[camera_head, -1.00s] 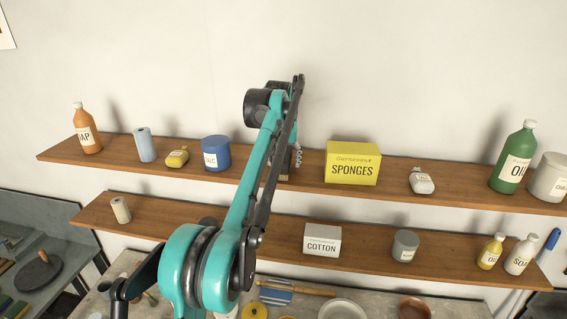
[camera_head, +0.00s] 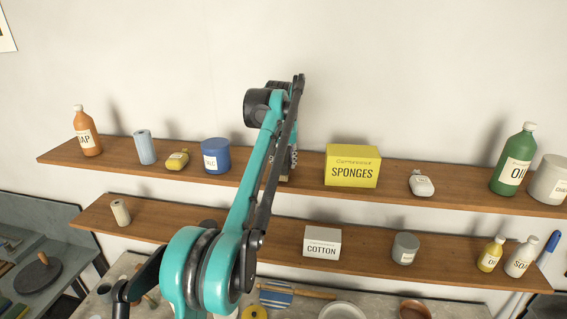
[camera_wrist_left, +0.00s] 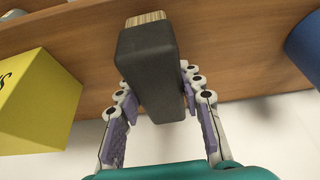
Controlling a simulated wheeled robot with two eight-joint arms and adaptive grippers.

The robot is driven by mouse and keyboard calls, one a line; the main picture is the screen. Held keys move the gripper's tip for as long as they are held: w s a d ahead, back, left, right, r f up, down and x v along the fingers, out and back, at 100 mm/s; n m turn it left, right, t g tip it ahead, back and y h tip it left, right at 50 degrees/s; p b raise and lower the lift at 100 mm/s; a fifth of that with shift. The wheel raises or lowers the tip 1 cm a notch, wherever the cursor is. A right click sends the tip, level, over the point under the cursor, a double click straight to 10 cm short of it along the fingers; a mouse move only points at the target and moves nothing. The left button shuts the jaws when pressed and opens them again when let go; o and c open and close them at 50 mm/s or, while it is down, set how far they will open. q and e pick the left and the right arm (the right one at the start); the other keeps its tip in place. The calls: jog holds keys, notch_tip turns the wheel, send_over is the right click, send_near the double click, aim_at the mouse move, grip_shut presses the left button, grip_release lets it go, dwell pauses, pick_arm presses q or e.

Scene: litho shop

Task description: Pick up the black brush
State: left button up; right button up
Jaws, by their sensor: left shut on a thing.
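The black brush (camera_wrist_left: 148,65) is a dark block with pale bristles at its far end, seen in the left wrist view in front of the wooden upper shelf. My left gripper (camera_wrist_left: 158,88) is shut on it, with a finger on each side. I cannot tell whether the brush still touches the shelf. In the head view, my left arm hides most of the brush and gripper; a bit of the gripper (camera_head: 293,158) shows beside the arm at the upper shelf. My right gripper is not in view.
On the upper shelf (camera_head: 120,155), a yellow sponges box (camera_head: 352,166) stands to the right of the gripper and a blue tin (camera_head: 216,156) to the left. The lower shelf (camera_head: 170,224) runs beneath, with a cotton box (camera_head: 322,242) on it. The wall is behind.

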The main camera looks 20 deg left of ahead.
aim_at(284, 152)
pick_arm(q)
notch_tip(284, 152, up, 4)
jog(key=shift+d+r, duration=0.1)
jog(key=s+d+r, duration=0.5)
jog(key=d+r, duration=0.1)
jog(key=d, duration=0.4)
jog(key=shift+s+d+r, duration=0.15)
jog(key=shift+r, duration=0.2)
jog(key=o, duration=0.5)
jog(key=c, duration=0.3)
jog(key=shift+f, duration=0.1)
